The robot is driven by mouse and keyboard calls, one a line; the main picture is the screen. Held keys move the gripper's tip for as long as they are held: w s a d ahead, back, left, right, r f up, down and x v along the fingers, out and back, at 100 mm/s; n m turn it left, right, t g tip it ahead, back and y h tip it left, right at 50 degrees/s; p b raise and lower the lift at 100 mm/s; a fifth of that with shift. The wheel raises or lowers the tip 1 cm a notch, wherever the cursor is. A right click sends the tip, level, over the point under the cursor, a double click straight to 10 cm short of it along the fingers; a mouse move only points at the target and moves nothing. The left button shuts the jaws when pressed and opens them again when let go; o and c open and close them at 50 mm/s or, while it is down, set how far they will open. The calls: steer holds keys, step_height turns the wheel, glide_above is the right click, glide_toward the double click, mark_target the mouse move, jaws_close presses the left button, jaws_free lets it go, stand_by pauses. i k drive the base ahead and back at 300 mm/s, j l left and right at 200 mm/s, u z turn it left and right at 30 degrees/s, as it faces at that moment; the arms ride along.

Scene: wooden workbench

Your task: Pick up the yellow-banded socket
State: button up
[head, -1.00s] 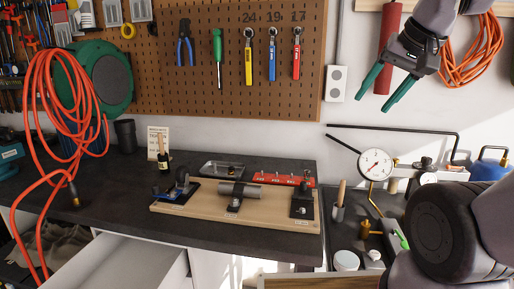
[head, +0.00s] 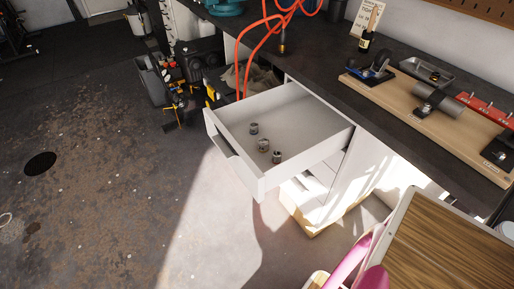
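Three small metal sockets stand in the open white drawer (head: 235,161) under the workbench. One socket (head: 253,128) is farthest back, another socket (head: 263,145) is in the middle, and a third socket (head: 277,157) is nearest. They are too small for me to tell which has a yellow band. My gripper is not in view now.
The dark workbench (head: 330,72) carries a wooden board (head: 440,125) with a clamped cylinder, a metal tray and a red rack (head: 482,106). An orange hose (head: 243,50) hangs by the drawer's back. A wood-topped surface (head: 440,245) is at lower right. Open floor lies left of the drawer.

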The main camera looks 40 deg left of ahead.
mark_target(262, 143)
steer(key=u, duration=1.95)
steer(key=j+z, duration=0.15)
steer(key=z, duration=0.75)
steer(key=i+l+z, duration=0.1)
steer(key=z, duration=0.85)
steer(key=u, duration=1.8)
steer(key=j+z, duration=0.25)
steer(key=j, duration=0.25)
steer(key=k+j+z, duration=0.1)
steer(key=j+z, duration=0.15)
steer(key=j, duration=0.25)
